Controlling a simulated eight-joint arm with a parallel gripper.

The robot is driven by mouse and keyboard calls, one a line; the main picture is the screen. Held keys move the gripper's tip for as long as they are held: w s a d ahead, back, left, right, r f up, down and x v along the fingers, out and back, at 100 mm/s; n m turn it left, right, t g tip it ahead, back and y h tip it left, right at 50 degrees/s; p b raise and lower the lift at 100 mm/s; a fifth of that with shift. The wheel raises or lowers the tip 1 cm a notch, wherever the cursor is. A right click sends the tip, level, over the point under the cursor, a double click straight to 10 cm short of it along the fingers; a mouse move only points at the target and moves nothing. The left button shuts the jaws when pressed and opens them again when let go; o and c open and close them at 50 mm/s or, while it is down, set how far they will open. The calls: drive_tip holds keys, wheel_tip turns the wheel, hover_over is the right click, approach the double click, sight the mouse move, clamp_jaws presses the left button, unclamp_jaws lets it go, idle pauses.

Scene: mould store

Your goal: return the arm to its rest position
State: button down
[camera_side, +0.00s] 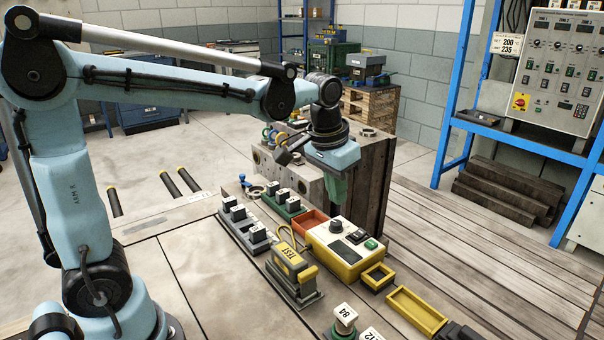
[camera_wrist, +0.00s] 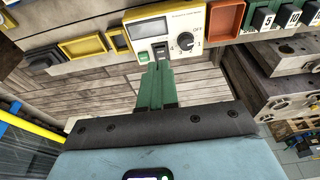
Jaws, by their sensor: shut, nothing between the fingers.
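My gripper (camera_side: 338,198) is in the side view, at the end of my outstretched arm, pointing down in front of the large mould block (camera_side: 367,180). In the wrist view its green fingers (camera_wrist: 156,68) are together with nothing between them. Their tips appear close to the edge of the yellow and white meter (camera_wrist: 165,35) in that view, but I cannot tell the height gap. In the side view the meter (camera_side: 345,254) sits on the bench below and just in front of the gripper. No marked rest position shows.
Around the meter are a red tray (camera_side: 308,222), a yellow TEST block (camera_side: 291,264), a row of numbered blocks (camera_side: 243,226) and yellow frames (camera_side: 416,311). A blue rack (camera_side: 455,140) with a control panel (camera_side: 553,70) stands at right. Bare bench (camera_side: 215,280) lies at left.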

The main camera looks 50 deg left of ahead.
drive_tip(key=shift+s+a+f+t, duration=0.1)
drive_tip(key=shift+s+f+t, duration=0.5)
drive_tip(key=shift+s, duration=1.25)
drive_tip(key=shift+s+a+f+t, duration=0.1)
drive_tip(key=shift+s+f+t, duration=0.25)
drive_tip(key=shift+s+t, duration=1.1)
drive_tip(key=shift+s+a+f+t, duration=0.1)
drive_tip(key=shift+s+f+t, duration=0.25)
drive_tip(key=shift+s, duration=1.95)
drive_tip(key=shift+f, duration=0.1)
